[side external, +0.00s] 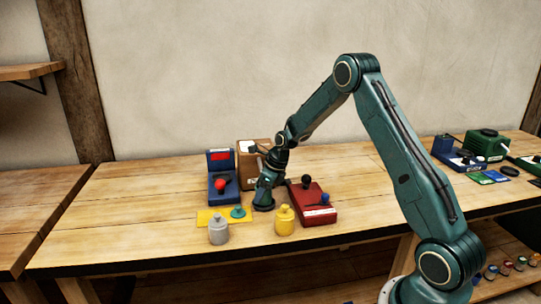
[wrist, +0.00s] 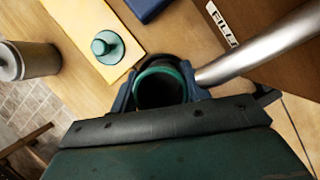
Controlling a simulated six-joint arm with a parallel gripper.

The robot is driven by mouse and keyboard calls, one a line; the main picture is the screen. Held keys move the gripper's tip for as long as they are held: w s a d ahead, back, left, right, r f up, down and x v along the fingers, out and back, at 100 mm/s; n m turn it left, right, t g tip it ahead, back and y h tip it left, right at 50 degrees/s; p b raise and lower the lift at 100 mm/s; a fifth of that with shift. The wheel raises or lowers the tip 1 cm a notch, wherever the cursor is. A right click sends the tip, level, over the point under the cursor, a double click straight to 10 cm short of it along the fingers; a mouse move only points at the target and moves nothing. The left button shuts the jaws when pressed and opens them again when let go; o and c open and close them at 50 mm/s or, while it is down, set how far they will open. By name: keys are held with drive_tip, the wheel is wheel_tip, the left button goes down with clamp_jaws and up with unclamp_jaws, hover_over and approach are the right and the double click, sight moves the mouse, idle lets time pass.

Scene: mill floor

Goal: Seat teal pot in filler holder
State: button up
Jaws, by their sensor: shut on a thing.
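My gripper (side external: 264,200) is low over the table in the side view, pointing down in front of the filler. In the wrist view its blue fingers (wrist: 160,85) are shut around the teal pot (wrist: 160,70), seen from above as a teal rim with a dark inside. In the side view the pot is mostly hidden by the gripper. The filler (side external: 250,155) is a brown box; its label (wrist: 222,22) shows in the wrist view. A metal tube (wrist: 255,50) runs beside the pot at the right. I cannot make out the holder, or whether the pot touches it.
A teal knobbed lid (side external: 238,212) lies on a yellow mat (side external: 208,217). A grey jar (side external: 218,232) and a yellow jar (side external: 284,221) stand in front. A blue device (side external: 220,187) is left, a red box (side external: 314,216) right. The table's left part is clear.

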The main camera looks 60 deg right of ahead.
drive_tip(key=shift+f, duration=0.45)
idle(0.4)
drive_tip(key=o, duration=1.1)
drive_tip(key=shift+r, duration=0.1)
drive_tip(key=shift+v, duration=5.4)
